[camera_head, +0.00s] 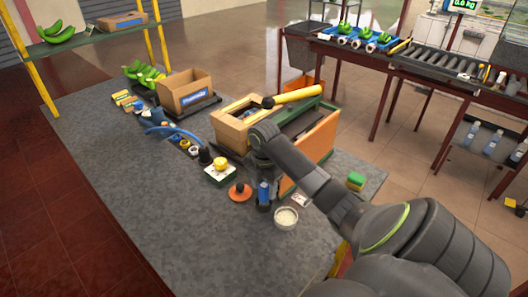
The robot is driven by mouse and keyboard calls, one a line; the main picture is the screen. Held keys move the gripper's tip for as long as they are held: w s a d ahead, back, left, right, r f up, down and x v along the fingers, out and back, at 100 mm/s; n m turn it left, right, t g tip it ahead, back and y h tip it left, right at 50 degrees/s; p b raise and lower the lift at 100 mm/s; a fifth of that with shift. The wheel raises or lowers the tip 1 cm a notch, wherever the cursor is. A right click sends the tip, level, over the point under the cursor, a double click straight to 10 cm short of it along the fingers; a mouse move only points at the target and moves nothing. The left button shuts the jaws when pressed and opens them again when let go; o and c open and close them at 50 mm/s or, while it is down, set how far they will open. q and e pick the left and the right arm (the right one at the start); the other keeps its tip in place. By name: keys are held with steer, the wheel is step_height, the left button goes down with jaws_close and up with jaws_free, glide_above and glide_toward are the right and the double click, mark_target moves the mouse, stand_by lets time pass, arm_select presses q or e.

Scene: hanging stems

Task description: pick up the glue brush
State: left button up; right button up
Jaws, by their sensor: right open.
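My right arm comes in from the lower right and bends down over the table. My right gripper (263,201) points down near the table's right part and is open. A small blue upright piece (264,190) shows at the gripper; I cannot tell if it is the glue brush or whether it stands between or behind the fingers. A bowl of white stuff (286,217) is just right of the gripper. An orange disc with a dark knob (240,191) is just left of it. No brush bristles can be made out. My left gripper is out of view.
A yellow-handled tool with a black end (292,96) lies across a wooden box (232,128) and a green-and-orange crate (318,147). A yellow-topped jar (220,163) and a green-yellow sponge (355,181) are nearby. The grey table (130,210) is clear at front left.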

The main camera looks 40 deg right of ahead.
steer(key=c, duration=1.1)
steer(key=shift+r, duration=0.1)
steer(key=shift+r, duration=0.35)
step_height(320, 180, up, 3)
steer(key=shift+w+r, duration=0.1)
steer(key=shift+r, duration=0.1)
step_height(320, 180, up, 5)
steer(key=p, duration=0.3)
steer(key=shift+f+p, duration=0.1)
steer(key=shift+p, duration=0.3)
steer(key=shift+r+p, duration=0.5)
steer(key=shift+p, duration=0.05)
